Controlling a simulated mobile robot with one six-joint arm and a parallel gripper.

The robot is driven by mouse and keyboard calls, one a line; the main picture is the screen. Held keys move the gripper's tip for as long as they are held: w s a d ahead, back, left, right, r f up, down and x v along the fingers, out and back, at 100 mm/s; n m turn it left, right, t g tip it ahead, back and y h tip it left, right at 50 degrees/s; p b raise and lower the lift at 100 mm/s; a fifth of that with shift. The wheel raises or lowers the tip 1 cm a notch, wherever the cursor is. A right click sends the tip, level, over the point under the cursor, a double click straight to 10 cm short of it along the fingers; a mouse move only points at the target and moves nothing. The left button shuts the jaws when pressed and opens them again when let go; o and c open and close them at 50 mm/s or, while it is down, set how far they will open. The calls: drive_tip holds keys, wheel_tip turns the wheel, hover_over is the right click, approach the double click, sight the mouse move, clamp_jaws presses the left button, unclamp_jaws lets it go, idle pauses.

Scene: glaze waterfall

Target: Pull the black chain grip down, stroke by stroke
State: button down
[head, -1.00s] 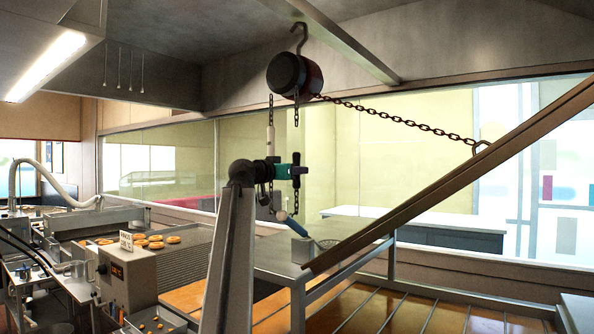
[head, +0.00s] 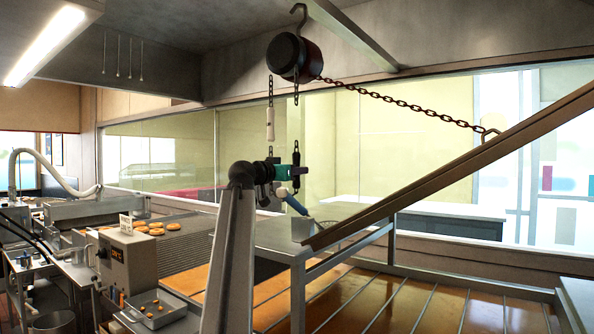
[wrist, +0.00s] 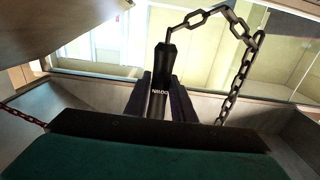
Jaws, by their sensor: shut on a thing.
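My gripper (head: 295,172) is shut on the black chain grip (head: 296,155), below the dark round hoist (head: 294,57). In the wrist view the black grip (wrist: 159,85) stands upright between my two dark fingers, with white lettering on it. A chain (wrist: 240,75) leaves its top, bends over to the right and hangs down in a slack loop. A white grip (head: 270,123) hangs on another chain left of my gripper and a little higher. A rusty chain (head: 400,103) runs from the hoist to a hook on the slanted brown beam (head: 440,180).
A metal table (head: 285,238) stands just below my gripper, with a blue-handled thing (head: 295,204) near it. A machine (head: 128,258) with orange-brown rounds (head: 160,229) stands left.

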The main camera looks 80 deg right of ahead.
drive_tip(key=shift+s+f+b, duration=0.15)
drive_tip(key=shift+f+b, duration=0.15)
drive_tip(key=shift+f, duration=0.5)
wheel_tip(320, 180, up, 15)
drive_tip(key=p, duration=0.4)
drive_tip(key=shift+r, duration=0.1)
drive_tip(key=shift+r+p, duration=1.1)
drive_tip(key=shift+p, duration=0.25)
drive_tip(key=shift+f, duration=0.1)
drive_tip(key=shift+f+b, duration=4.85)
drive_tip(key=shift+f, duration=3.75)
drive_tip(key=shift+r, duration=0.15)
